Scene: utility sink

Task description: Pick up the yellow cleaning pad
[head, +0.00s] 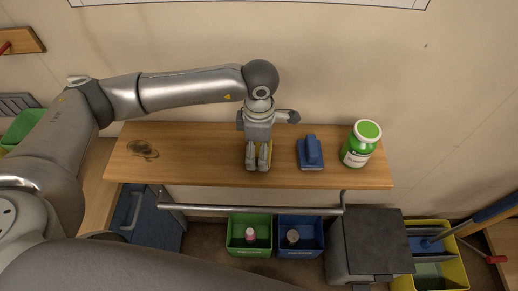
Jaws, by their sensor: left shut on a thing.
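The yellow cleaning pad (266,158) is on or just above the wooden shelf (210,160), near its middle. Only thin yellow parts of it show, as my gripper covers the rest from above. My left gripper (258,165) points down over the pad and is shut on it. I cannot tell whether the pad still touches the shelf. My right gripper is not in view.
A blue handled scrubber (311,154) stands close to the right of my gripper. A green bottle (360,145) stands at the shelf's right end. A dark stain (143,149) marks the left part. A metal rail (250,209) runs along the front; green (236,245) and blue (315,245) bins sit below.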

